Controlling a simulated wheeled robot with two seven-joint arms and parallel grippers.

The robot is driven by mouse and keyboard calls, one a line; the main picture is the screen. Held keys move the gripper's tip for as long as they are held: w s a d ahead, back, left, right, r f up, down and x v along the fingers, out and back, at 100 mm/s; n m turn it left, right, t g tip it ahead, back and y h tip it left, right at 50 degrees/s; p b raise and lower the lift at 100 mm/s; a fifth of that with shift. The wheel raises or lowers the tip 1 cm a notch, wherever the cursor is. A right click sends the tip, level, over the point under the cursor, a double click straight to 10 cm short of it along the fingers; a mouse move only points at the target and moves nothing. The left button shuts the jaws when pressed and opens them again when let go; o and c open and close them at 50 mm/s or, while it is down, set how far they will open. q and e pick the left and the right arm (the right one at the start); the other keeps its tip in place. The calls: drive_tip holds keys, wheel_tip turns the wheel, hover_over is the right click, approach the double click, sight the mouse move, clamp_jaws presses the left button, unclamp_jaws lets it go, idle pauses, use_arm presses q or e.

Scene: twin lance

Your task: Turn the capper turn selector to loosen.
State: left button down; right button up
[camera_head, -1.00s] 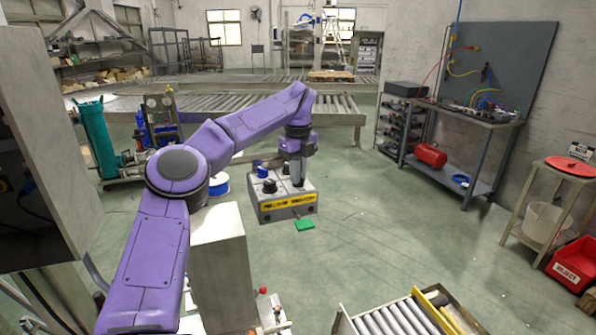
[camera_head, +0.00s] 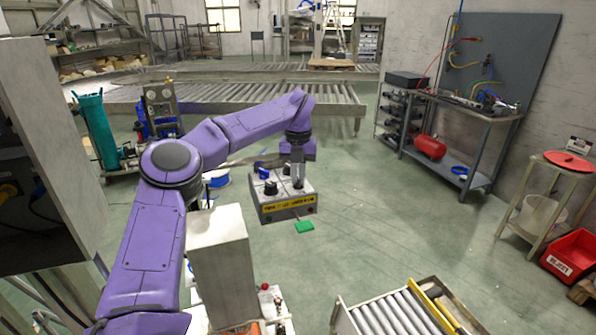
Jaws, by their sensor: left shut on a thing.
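The capper control box (camera_head: 288,208) is a grey box with a yellow-and-black label on its front, near the middle of the head view. Dark knobs stand on its top; one black knob (camera_head: 270,188) and a blue part (camera_head: 264,172) show at its left. My left gripper (camera_head: 298,184) points down onto the right part of the box top. It is shut on a small knob there, mostly hidden by the fingers; I cannot tell which way it is turned or read its marks. My right gripper is not in view.
A green piece (camera_head: 304,227) sits in front of the box. A grey pedestal (camera_head: 222,265) stands left of it, and a roller conveyor (camera_head: 395,312) is at the front right. A workbench (camera_head: 460,112) stands by the right wall. The floor between is clear.

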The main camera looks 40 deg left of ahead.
sight(298, 179)
use_arm(q)
drive_tip(key=shift+r+m, duration=0.1)
drive_tip(key=shift+m, duration=0.4)
drive_tip(key=c, duration=1.2)
unclamp_jaws()
wheel_tip(298, 179, up, 10)
drive_tip(key=shift+r+p, duration=0.25)
drive_tip(key=shift+p, duration=0.05)
